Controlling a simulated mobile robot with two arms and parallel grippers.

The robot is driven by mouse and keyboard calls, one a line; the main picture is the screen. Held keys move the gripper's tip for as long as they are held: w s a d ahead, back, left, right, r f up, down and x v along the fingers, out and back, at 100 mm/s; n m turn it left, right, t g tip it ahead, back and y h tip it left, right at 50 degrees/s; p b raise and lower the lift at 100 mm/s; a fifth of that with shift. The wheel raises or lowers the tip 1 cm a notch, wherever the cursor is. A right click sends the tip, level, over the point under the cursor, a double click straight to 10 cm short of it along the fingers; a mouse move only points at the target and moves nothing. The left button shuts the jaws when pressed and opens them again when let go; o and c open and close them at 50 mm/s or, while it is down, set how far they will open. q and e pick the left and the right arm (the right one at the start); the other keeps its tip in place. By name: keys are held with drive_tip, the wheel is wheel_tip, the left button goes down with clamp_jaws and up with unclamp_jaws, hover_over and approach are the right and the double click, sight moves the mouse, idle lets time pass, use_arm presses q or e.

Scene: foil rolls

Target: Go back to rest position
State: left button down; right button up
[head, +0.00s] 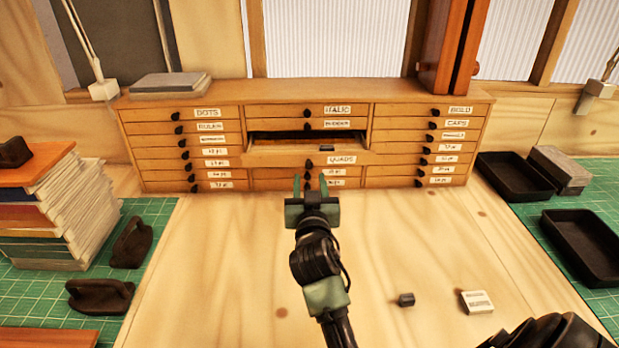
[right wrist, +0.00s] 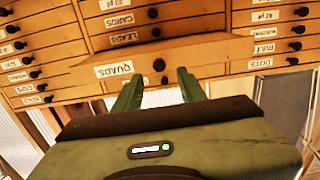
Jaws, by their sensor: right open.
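A wooden drawer cabinet (head: 300,92) stands at the back of the bench. Its middle-column QUADS drawer (head: 275,157) is pulled out, with a dark gap above it and a small dark piece (head: 326,148) inside. My right gripper (head: 310,183) is open and empty, just in front of the middle column and below the QUADS knob. In the right wrist view, its two green fingers (right wrist: 158,90) stand apart, and the QUADS drawer knob (right wrist: 158,65) shows beyond and between them. I see no contact with the knob. My left gripper is not in view.
Stacked books (head: 50,215) and dark handled blocks (head: 132,243) stand on the left green mat. Two black trays (head: 585,240) lie at right. A small dark block (head: 406,299) and a pale block (head: 477,302) lie at front right. The bench left of my arm is clear.

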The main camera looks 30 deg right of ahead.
drive_tip(key=shift+s+a, duration=0.35)
drive_tip(key=shift+s, duration=0.25)
